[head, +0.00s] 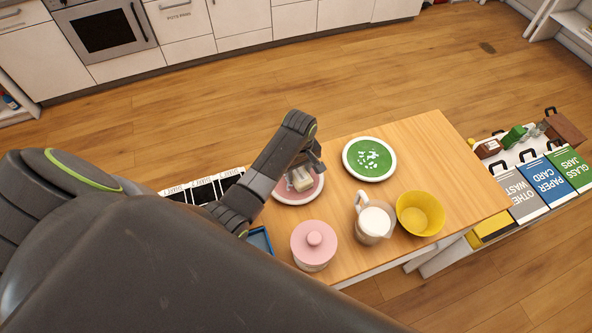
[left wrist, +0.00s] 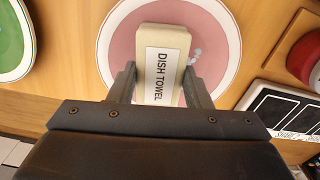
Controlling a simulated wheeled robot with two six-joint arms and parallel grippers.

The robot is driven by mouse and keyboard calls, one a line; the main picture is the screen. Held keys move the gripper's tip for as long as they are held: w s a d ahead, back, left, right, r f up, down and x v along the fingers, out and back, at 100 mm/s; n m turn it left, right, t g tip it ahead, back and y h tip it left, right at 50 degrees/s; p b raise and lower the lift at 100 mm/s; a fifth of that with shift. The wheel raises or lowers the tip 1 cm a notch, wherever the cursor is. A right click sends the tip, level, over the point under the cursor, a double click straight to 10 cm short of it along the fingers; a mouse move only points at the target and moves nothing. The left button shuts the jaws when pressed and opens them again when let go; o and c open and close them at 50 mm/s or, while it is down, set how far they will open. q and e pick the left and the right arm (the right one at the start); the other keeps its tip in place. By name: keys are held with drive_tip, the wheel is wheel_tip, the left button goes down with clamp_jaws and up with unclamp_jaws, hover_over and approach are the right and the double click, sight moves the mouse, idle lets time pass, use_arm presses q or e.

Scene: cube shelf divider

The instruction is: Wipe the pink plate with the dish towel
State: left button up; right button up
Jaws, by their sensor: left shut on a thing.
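The pink plate (head: 298,196) with a white rim lies on the wooden table, partly hidden by my left arm in the head view. In the left wrist view the plate (left wrist: 212,30) shows a few pale bluish marks beside the towel. My left gripper (head: 302,176) is shut on the dish towel (head: 301,183), a cream block labelled DISH TOWEL. In the left wrist view the towel (left wrist: 160,70) sits between the two fingers, over the plate's middle. I cannot tell whether it touches the plate. My right gripper is not in view.
A green plate (head: 369,158) with white marks lies right of the pink plate. A pink-lidded pot (head: 314,244), a jug of white liquid (head: 375,222) and a yellow bowl (head: 420,213) stand near the front edge. Labelled bins (head: 520,192) stand right of the table (head: 430,140).

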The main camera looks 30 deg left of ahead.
use_arm(q)
drive_tip(key=shift+s, duration=0.15)
drive_tip(key=shift+s+a, duration=0.6)
drive_tip(key=shift+s, duration=0.2)
drive_tip(key=shift+w+d, duration=0.65)
drive_tip(key=shift+w, duration=0.35)
drive_tip(key=shift+s, duration=0.1)
drive_tip(key=shift+s+a+f, duration=0.1)
drive_tip(key=shift+s+a, duration=0.55)
drive_tip(key=shift+s, duration=0.25)
